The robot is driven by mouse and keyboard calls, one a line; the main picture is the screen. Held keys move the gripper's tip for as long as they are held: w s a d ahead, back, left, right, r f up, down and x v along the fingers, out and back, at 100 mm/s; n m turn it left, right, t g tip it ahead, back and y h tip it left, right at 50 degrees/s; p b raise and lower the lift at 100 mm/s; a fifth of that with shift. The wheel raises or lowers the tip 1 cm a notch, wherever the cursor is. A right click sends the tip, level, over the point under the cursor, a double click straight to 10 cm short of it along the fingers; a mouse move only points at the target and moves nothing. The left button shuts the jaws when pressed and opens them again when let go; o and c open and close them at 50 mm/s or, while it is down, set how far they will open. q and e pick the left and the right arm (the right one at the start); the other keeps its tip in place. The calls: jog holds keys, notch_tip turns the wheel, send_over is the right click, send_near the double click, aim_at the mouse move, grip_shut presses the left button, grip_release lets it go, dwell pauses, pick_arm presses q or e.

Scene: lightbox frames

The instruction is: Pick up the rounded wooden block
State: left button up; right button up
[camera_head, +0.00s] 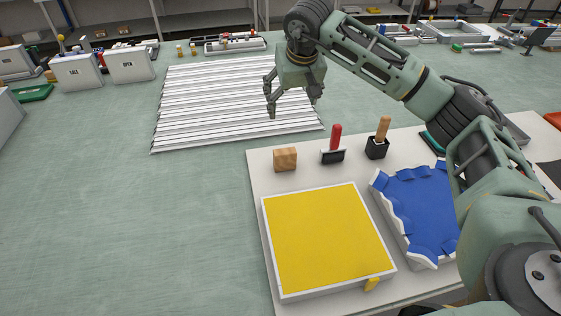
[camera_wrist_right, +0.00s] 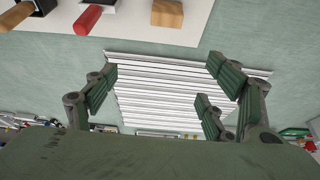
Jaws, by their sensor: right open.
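The wooden block (camera_head: 285,159) is a small light-brown block with slightly rounded edges. It sits on the white board (camera_head: 258,182), near its far left corner. It also shows at the top of the right wrist view (camera_wrist_right: 167,13). My right gripper (camera_head: 291,101) is open and empty, with its fingers spread. It hangs above the white slatted panel, beyond the block and apart from it. The gripper's fingers also show in the right wrist view (camera_wrist_right: 158,78), with nothing between them. My left gripper is not in view.
A red-handled tool (camera_head: 335,138) and a wooden-handled tool in a black holder (camera_head: 376,149) stand right of the block. A yellow-topped tray (camera_head: 325,238) and a blue-lined tray (camera_head: 420,205) lie nearer. The white slatted panel (camera_head: 215,105) lies beyond.

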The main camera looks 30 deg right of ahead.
notch_tip(320, 180, down, 5)
jog(key=b, duration=1.6)
send_near(286, 153)
jog(key=x, duration=0.3)
jog(key=s+x, duration=0.1)
jog(key=x, duration=0.1)
jog(key=shift+w+d+f, duration=0.1)
jog(key=shift+d+f, duration=0.2)
jog(key=shift+w+f, duration=0.25)
jog(key=shift+f, duration=0.35)
jog(key=x, duration=0.1)
jog(key=p+x, duration=0.1)
jog(key=x, duration=0.1)
jog(key=w+x, duration=0.1)
jog(key=x, duration=0.1)
jog(key=shift+a+p, duration=0.3)
jog(key=shift+p, duration=0.05)
jog(key=shift+w+d+f, duration=0.1)
jog(key=shift+w+f, duration=0.05)
jog(key=shift+f, duration=0.35)
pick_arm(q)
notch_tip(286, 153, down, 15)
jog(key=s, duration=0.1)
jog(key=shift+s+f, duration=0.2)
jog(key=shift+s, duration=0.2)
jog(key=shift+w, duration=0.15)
pick_arm(e)
jog(key=c, duration=1.3)
